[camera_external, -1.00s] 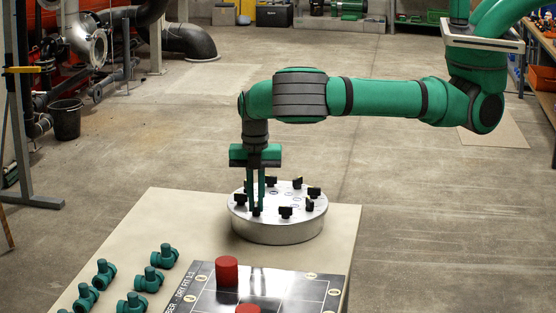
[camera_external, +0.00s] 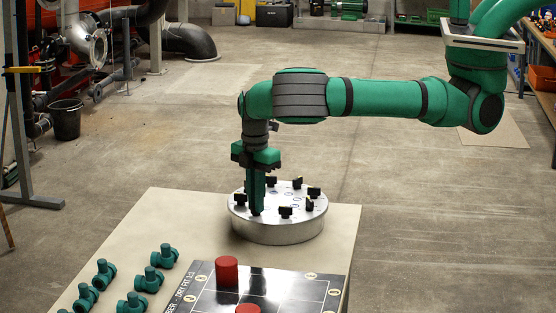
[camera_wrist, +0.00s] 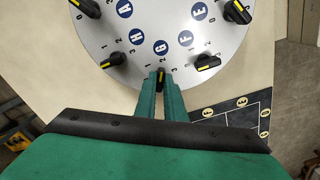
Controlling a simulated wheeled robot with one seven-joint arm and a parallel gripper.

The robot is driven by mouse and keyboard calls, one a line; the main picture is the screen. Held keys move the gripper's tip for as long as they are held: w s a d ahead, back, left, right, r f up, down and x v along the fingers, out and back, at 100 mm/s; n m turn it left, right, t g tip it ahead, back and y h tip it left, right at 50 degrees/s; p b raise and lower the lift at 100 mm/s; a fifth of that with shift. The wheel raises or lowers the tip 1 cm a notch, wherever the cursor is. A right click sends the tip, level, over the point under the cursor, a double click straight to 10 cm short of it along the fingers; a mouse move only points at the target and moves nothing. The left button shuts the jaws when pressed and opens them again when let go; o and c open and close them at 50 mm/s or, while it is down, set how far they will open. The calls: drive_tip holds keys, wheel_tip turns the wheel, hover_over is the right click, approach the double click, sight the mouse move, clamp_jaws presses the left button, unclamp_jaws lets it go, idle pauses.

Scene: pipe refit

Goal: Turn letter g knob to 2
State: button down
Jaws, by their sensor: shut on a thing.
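A round metal dial plate (camera_external: 278,233) with several black knobs stands on the table. In the wrist view the plate (camera_wrist: 130,70) carries blue letter discs, and the G disc (camera_wrist: 162,47) lies just above the letter g knob (camera_wrist: 161,78). My gripper (camera_wrist: 160,84) points down and is shut on this knob, with a finger on each side. A yellow mark shows on the knob's top. In the external view my gripper (camera_external: 256,212) hides the knob at the plate's near left edge.
Neighbouring knobs stand close on both sides, the H-side knob (camera_wrist: 113,60) at left and the F-side knob (camera_wrist: 207,61) at right. Green valve fittings (camera_external: 148,279) and a black board (camera_external: 284,285) with red cylinders (camera_external: 227,272) occupy the table's near part.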

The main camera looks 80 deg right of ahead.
idle(0.4)
drive_tip(key=c, duration=1.8)
unclamp_jaws()
drive_tip(key=shift+c, duration=0.2)
drive_tip(key=shift+r, duration=0.1)
wheel_tip(320, 180, up, 11)
drive_tip(key=shift+f, duration=0.2)
